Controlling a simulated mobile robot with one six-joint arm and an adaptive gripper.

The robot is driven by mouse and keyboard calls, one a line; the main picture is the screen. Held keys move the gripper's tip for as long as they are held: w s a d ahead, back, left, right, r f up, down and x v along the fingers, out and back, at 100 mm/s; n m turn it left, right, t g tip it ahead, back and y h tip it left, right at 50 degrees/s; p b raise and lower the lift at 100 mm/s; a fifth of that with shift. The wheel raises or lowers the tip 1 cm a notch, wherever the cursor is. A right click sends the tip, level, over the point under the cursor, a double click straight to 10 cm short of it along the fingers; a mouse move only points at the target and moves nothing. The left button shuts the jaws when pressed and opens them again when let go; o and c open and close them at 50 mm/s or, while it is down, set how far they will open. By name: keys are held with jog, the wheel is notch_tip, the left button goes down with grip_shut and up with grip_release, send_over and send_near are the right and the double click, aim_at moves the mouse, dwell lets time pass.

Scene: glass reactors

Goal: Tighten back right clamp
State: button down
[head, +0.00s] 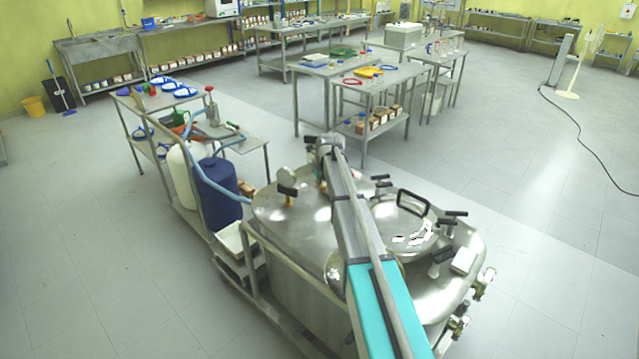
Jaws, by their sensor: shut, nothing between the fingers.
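The steel reactor vessel (290,235) stands in the lower middle of the head view. A round hatch lid (385,228) with a black rectangular handle (413,203) sits on its top. Clamps with black handles stand around the lid. The back right clamp (455,214) is at the lid's right edge. Another clamp (381,181) is at the back, and one (440,256) is at the front right. My arm crosses over the vessel left of the lid and hides part of it. My gripper cannot be made out; the far end of my arm is left of and behind the clamps.
A valve fitting with a black handle (288,182) rises on the vessel's left. A blue drum (217,190) and a white drum (180,165) stand left of it. A steel table (395,80) with glassware stands behind. Floor (560,240) to the right is clear.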

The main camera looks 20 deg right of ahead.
jog(key=shift+s+a+r+p, duration=0.2)
jog(key=shift+r+p, duration=0.3)
jog(key=shift+r, duration=0.3)
